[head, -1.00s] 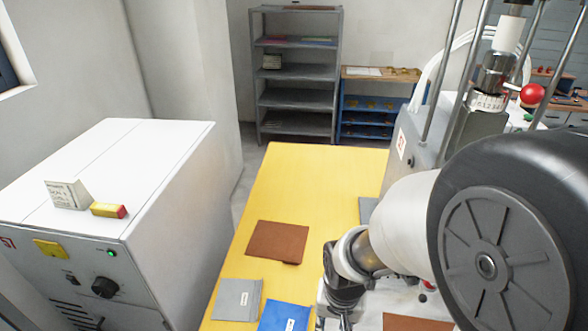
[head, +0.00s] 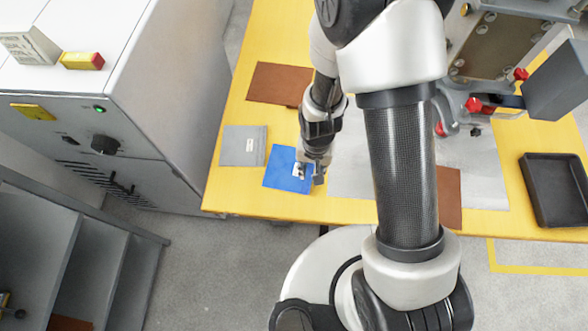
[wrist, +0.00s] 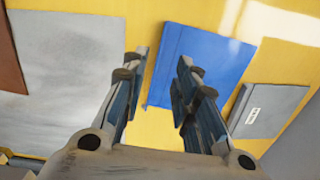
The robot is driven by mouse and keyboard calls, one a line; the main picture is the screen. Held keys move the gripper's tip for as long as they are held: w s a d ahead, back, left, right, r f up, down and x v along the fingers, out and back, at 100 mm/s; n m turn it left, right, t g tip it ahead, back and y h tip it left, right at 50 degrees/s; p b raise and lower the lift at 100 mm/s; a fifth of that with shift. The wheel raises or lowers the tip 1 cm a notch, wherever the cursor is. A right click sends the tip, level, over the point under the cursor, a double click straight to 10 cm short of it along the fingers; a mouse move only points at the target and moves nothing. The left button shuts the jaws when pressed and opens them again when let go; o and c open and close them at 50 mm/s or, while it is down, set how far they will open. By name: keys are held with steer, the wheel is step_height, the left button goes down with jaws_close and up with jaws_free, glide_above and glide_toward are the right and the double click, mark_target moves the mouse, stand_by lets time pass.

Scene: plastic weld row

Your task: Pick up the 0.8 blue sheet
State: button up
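My gripper (head: 312,177) is over the sheet's right side. In the wrist view the blue sheet (wrist: 213,62) lies beyond and to the right of the middle. My gripper (wrist: 158,70) is open there, its fingers apart with yellow table and the sheet's left edge showing between them. The right finger overlaps the sheet in the picture. I cannot tell whether it touches.
A labelled grey sheet (head: 243,146) lies left of the blue one. A brown sheet (head: 277,83) lies behind. A large light-grey sheet (head: 352,182) is to the right. A black tray (head: 556,192) sits at the right. A white cabinet (head: 165,100) stands at the left.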

steer(key=f, duration=0.2)
steer(key=f+b, duration=0.1)
steer(key=f, duration=0.1)
steer(key=f+b, duration=0.1)
steer(key=shift+w+d+f, duration=0.15)
steer(key=shift+w+f, duration=0.2)
steer(key=shift+f, duration=0.05)
steer(key=shift+r, duration=0.1)
steer(key=shift+c, duration=0.4)
jaws_close()
